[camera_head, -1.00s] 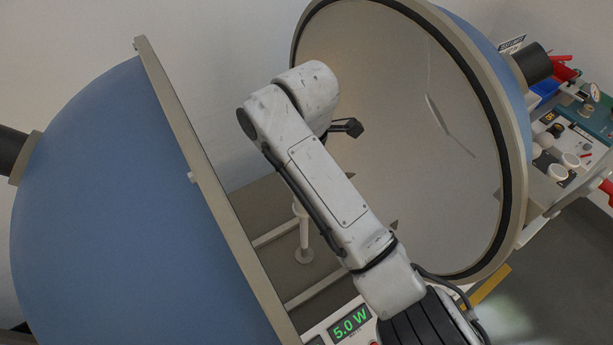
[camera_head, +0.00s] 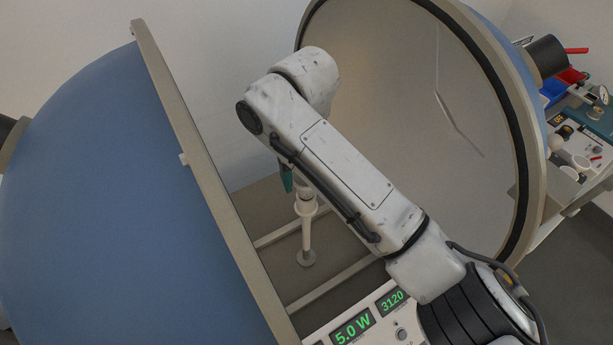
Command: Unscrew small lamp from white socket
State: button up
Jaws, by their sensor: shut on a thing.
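The white socket (camera_head: 307,208) stands upright on a thin white post between the two open halves of the sphere. My gripper (camera_head: 292,180) is mostly hidden behind my own arm. One teal finger shows just above and left of the socket, pointing down. My gripper is shut on the small lamp at the socket's top. The lamp is almost wholly hidden by my arm and the finger, so I cannot tell whether it is still seated in the socket.
The blue half-sphere (camera_head: 100,200) with its beige rim fills the left. The other half, with a pale inside (camera_head: 400,130), stands open at right. A meter panel (camera_head: 352,327) reads 5.0 W and 3120. A bench with instruments (camera_head: 590,140) is at far right.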

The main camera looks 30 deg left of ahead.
jog(key=n+b, duration=0.1)
jog(key=n, duration=0.3)
jog(key=shift+s+a, duration=0.1)
jog(key=shift+a, duration=0.05)
jog(key=o, duration=0.9)
jog(key=shift+a, duration=0.1)
jog(key=shift+r, duration=0.1)
